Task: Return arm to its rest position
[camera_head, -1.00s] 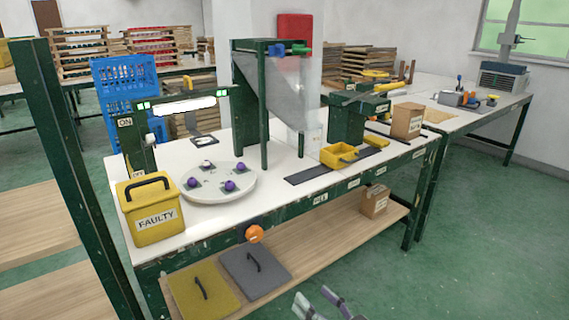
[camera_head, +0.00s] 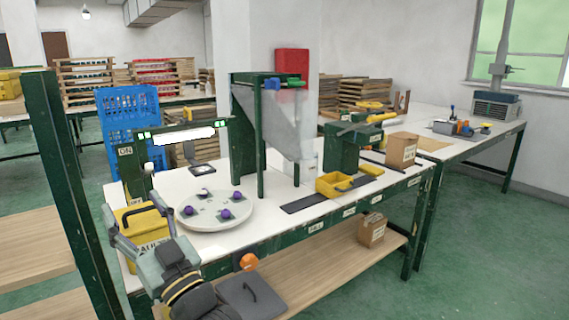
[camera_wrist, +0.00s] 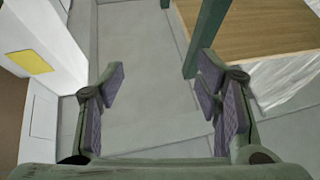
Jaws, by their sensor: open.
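My gripper (camera_head: 128,190) is at the lower left of the head view, in front of the yellow bin (camera_head: 142,219) and hiding much of it and its label. The jaws are spread and empty. In the wrist view my gripper (camera_wrist: 162,92) shows both fingers wide apart, with only grey floor (camera_wrist: 150,60) between them. My wrist and forearm reach up from the bottom edge of the head view, in front of the bench's near left corner.
A white bench (camera_head: 265,232) holds a round turntable (camera_head: 210,223) with purple-knobbed pieces, a green-framed hopper (camera_head: 235,130) and a small yellow tray (camera_head: 331,185). A green post (camera_head: 60,180) stands left. A grey lid (camera_head: 262,299) lies on the lower shelf. Green floor at right is clear.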

